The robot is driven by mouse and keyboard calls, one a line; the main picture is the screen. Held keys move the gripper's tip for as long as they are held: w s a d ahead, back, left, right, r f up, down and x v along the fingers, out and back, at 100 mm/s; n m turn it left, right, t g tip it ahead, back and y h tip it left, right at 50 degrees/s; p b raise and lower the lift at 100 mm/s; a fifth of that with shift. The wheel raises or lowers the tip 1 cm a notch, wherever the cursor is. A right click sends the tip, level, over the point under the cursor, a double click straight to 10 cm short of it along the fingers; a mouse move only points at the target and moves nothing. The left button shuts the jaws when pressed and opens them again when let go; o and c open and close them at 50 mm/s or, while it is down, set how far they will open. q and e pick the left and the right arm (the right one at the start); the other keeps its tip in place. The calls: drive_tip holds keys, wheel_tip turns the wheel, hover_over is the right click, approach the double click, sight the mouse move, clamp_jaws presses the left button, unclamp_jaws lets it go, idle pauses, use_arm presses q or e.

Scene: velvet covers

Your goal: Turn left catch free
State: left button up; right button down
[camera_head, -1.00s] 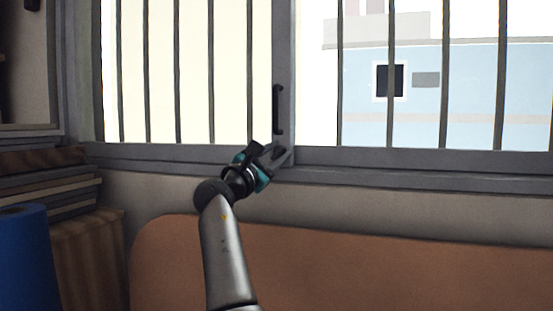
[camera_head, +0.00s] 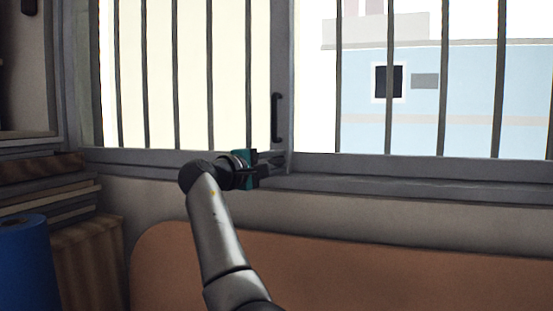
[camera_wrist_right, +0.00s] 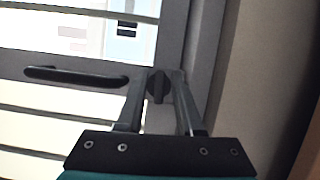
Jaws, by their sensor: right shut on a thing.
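The catch is a small dark knob (camera_wrist_right: 158,86) low on the window's middle frame post. In the right wrist view it sits between the two fingers of my right gripper (camera_wrist_right: 161,80), which is shut on it. In the head view my right gripper (camera_head: 270,162) reaches the foot of the middle post from the left and hides the catch. My left gripper is not in view.
A dark pull handle (camera_head: 277,117) stands on the post just above my gripper; it also shows in the wrist view (camera_wrist_right: 75,77). Vertical bars cross the window. A brown rounded panel (camera_head: 350,255) is below the sill. A blue roll (camera_head: 25,265) stands at left.

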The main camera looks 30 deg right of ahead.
drive_tip(key=shift+r+m, duration=0.1)
drive_tip(key=shift+m, duration=0.3)
drive_tip(key=c, duration=1)
unclamp_jaws()
drive_tip(key=shift+o, duration=0.6)
drive_tip(key=shift+w, duration=0.1)
drive_tip(key=b+v, duration=0.3)
drive_tip(key=v, duration=1.2)
drive_tip(key=shift+b, duration=0.3)
drive_tip(key=shift+r, duration=0.1)
